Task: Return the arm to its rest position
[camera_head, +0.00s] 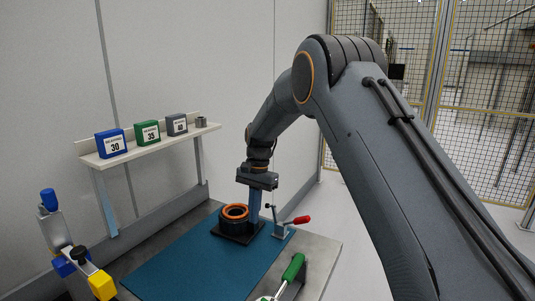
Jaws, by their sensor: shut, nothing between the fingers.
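My arm reaches in from the right and bends down over the table. My gripper (256,214) points down just right of and behind a dark round housing with an orange ring (235,212). The gripper looks shut, with nothing seen between its fingers. The fingertips are close to the housing's dark base plate (240,232); I cannot tell whether they touch it.
A red-handled clamp (298,221) stands just right of the gripper. A green-handled tool (293,267) is at the front right, and a blue-and-yellow fixture (75,255) at the left. A shelf (105,161) on the wall holds blue, green and grey boxes. The teal mat (180,265) is clear in front.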

